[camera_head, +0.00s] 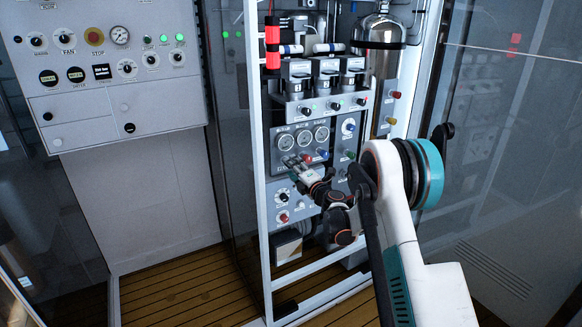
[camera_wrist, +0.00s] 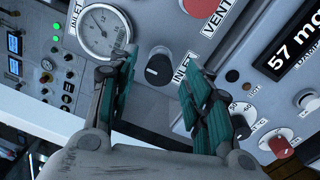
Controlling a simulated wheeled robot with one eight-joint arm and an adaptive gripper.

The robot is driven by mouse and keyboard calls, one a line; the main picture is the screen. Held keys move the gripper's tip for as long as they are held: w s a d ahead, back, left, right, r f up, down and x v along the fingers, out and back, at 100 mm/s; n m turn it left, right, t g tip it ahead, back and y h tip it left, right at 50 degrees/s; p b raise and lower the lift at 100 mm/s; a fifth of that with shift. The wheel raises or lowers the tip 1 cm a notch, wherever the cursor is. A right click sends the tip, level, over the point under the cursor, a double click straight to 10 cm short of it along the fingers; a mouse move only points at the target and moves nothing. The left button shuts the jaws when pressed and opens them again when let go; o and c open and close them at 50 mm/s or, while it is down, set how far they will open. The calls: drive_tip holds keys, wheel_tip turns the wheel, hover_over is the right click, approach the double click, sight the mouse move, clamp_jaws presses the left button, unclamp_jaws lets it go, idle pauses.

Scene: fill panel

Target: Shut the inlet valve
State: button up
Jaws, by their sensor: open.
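The inlet valve is a dark round knob (camera_wrist: 159,70) with a pale pointer mark, on the grey panel beside an "INLET" label (camera_wrist: 181,66). In the wrist view it appears in the gap between my two teal-padded fingers. My gripper (camera_wrist: 159,64) is open and empty, with a finger on either side of the knob in the picture. I cannot tell how much depth separates the fingertips from the knob. In the head view my gripper (camera_head: 294,164) is in front of the panel, just below the gauges, and the inlet knob cannot be made out there.
A gauge marked "INLET" (camera_wrist: 101,31) is left of the knob, and a red vent knob (camera_wrist: 198,5) is above it. More knobs and a digital display (camera_wrist: 292,40) lie to the right. A white rack frame (camera_head: 258,190) borders the panel in the head view.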

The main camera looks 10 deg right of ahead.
drive_tip(key=v, duration=0.9)
drive_tip(key=shift+s, duration=0.4)
drive_tip(key=s+a+r+n+g, duration=0.3)
drive_tip(key=s+a+r+n, duration=0.2)
drive_tip(key=s+r+n, duration=0.5)
drive_tip(key=s+a+r+n+g, duration=0.3)
drive_tip(key=s+a+n, duration=0.35)
drive_tip(key=n, duration=0.85)
drive_tip(key=s+d+f+n+g+h, duration=0.1)
drive_tip(key=s+d+n+h, duration=0.1)
drive_tip(key=s+n, duration=0.5)
drive_tip(key=s+d+f+n+g+h, duration=0.2)
drive_tip(key=s+n, duration=0.6)
drive_tip(key=s, duration=0.6)
drive_tip(key=s+d+f+n+g+h, duration=0.1)
drive_tip(key=s+d+f+n, duration=0.1)
drive_tip(key=s+n, duration=0.5)
drive_tip(key=s+d, duration=0.1)
drive_tip(key=s, duration=0.3)
drive_tip(key=shift+d+n+g+h, duration=0.3)
drive_tip(key=shift+h, duration=0.1)
